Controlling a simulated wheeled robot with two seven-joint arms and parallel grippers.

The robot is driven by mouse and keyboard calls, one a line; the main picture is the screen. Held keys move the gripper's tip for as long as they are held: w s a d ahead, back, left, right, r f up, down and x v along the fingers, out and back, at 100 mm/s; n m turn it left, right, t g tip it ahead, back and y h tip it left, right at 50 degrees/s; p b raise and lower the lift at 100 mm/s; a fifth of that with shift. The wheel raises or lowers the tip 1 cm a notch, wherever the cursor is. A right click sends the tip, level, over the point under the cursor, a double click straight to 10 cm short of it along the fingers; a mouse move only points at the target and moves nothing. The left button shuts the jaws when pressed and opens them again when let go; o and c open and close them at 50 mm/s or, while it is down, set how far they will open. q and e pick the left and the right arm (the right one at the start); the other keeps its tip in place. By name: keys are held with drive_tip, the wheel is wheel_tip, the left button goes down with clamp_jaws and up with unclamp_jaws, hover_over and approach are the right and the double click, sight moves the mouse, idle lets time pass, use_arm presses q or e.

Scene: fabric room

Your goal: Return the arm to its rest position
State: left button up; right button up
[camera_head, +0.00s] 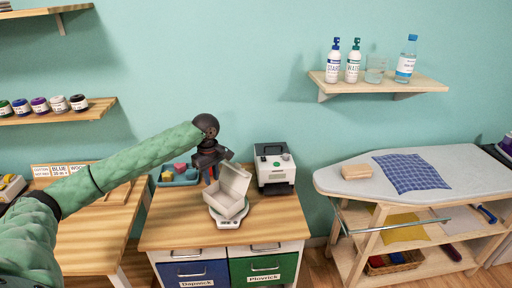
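My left arm (135,160) comes in from the left in a green sleeve and reaches over the wooden cabinet. My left gripper (211,175) is dark and points down just behind and left of an open white box (232,182). Its fingertips are small and partly hidden, so I cannot tell whether it is open or shut, or whether it touches the box. The box sits tilted-looking, lid up, on a small white scale (229,222). My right gripper is not in view.
A grey-white machine (274,168) stands right of the box. A blue tray (178,178) with colored pieces is behind left. A wooden shelf (378,85) holds bottles and a glass. An ironing board (440,165) carries a blue cloth (411,172) and a tan block (355,171).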

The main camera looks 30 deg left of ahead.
use_arm(q)
drive_tip(key=s+d+f+m+t+h, duration=0.1)
drive_tip(key=s+d+f+m, duration=0.45)
drive_tip(key=d+f, duration=0.45)
drive_tip(key=s+d+f+m+t, duration=0.1)
drive_tip(key=s+d+f+m, duration=0.5)
drive_tip(key=d, duration=0.5)
drive_tip(key=s+d+f+m+t, duration=0.1)
drive_tip(key=s+d+f+m, duration=0.15)
drive_tip(key=s, duration=0.85)
drive_tip(key=s+d+f+m+t, duration=0.1)
drive_tip(key=s+d+f+m, duration=0.15)
drive_tip(key=s, duration=0.95)
wheel_tip(320, 180, down, 22)
drive_tip(key=w+d+g, duration=0.1)
drive_tip(key=w+d, duration=0.1)
drive_tip(key=w, duration=0.1)
drive_tip(key=s+f, duration=0.4)
drive_tip(key=f, duration=0.8)
drive_tip(key=s+f+g, duration=0.1)
drive_tip(key=s+f, duration=0.3)
drive_tip(key=f, duration=0.8)
drive_tip(key=shift+s+y, duration=0.2)
drive_tip(key=shift+y, duration=0.1)
drive_tip(key=shift+d+f, duration=0.1)
